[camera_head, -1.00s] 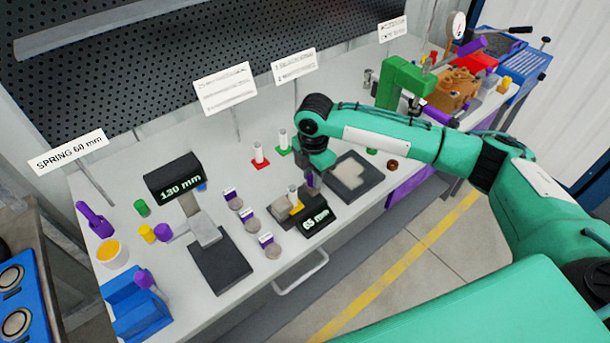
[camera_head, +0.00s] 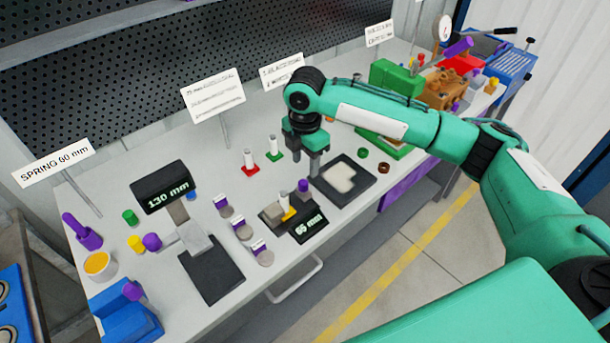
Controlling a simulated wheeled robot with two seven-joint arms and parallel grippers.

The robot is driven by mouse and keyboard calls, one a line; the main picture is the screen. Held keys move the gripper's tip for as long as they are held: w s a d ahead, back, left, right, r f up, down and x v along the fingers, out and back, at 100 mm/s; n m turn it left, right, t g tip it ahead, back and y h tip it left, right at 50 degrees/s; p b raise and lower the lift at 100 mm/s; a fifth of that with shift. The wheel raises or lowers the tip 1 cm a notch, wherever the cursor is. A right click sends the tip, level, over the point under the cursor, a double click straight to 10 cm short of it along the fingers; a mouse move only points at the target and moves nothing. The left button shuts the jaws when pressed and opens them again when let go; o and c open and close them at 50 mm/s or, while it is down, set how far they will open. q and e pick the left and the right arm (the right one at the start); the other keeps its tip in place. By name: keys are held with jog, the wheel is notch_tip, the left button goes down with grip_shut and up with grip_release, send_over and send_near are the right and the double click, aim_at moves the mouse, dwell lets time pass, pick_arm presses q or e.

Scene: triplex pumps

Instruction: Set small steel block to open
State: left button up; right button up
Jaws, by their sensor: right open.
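A small dark and grey block fixture (camera_head: 268,217) stands on the bench beside a display (camera_head: 309,226) reading 65 mm. A white peg with a yellow piece (camera_head: 287,208) stands on it, and a purple knob (camera_head: 303,185) is at its far right end. I cannot tell for sure which part is the small steel block. My right gripper (camera_head: 316,174) points down just behind and right of the purple knob, apart from it, beside the dark square pad. It is open and nothing shows between its fingers. My left gripper is not in view.
A 130 mm gauge (camera_head: 163,188) with a dark base stands at left. Several grey discs (camera_head: 241,229) lie between it and the fixture. A dark pad (camera_head: 365,188) lies right of my gripper. Red (camera_head: 250,168) and green (camera_head: 274,154) peg stands are behind. A green machine (camera_head: 397,77) stands farther right.

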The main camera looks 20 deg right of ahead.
aim_at(305, 181)
notch_tip(305, 181, up, 7)
jog(key=shift+b, duration=0.35)
dwell(0.3)
